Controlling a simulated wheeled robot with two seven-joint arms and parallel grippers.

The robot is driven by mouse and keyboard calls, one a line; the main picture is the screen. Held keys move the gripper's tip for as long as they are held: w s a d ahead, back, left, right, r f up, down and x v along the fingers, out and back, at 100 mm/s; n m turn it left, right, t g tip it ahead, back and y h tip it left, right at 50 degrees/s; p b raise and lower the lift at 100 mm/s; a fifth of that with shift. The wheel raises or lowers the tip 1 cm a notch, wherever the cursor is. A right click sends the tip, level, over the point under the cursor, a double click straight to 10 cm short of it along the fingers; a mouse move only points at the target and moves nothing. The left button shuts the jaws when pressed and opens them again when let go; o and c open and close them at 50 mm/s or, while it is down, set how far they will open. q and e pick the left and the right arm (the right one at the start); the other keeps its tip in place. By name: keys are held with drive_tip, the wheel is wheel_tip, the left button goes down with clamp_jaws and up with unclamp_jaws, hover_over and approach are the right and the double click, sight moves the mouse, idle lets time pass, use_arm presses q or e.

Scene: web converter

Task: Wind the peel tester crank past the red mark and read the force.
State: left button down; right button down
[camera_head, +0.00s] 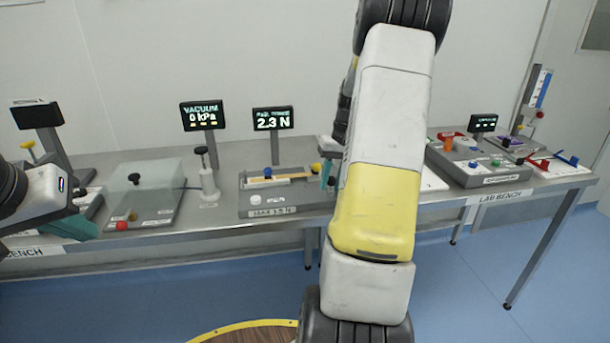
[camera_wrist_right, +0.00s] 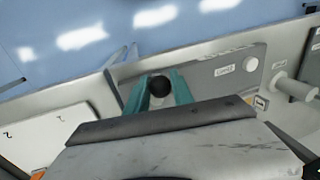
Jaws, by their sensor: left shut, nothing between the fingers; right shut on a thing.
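The peel tester (camera_head: 256,200) is a grey box on the bench with a pale strip on top. Its display (camera_head: 272,120) reads 2.3 N. My right gripper (camera_head: 328,173) is at the tester's right end, mostly hidden behind my right arm. In the right wrist view, its teal fingers (camera_wrist_right: 160,92) are shut on a round dark knob (camera_wrist_right: 160,85), which appears to be the crank's. The crank arm and the red mark cannot be made out. My left gripper (camera_head: 75,226) is shut and empty at the left, over the bench's front edge.
A vacuum display (camera_head: 201,115) reading 0 kPa and a clear-lidded box (camera_head: 145,190) stand left of the tester. A white pump (camera_head: 209,185) stands between. A grey console (camera_head: 485,170) and coloured clamps stand on the right part of the bench.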

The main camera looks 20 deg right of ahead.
drive_tip(key=shift+d+n, duration=0.2)
drive_tip(key=shift+n, duration=0.3)
drive_tip(key=c, duration=1.1)
unclamp_jaws()
wheel_tip(320, 180, up, 8)
drive_tip(key=d, duration=0.1)
drive_tip(key=shift+s+d+f, duration=0.15)
drive_tip(key=shift+d, duration=0.1)
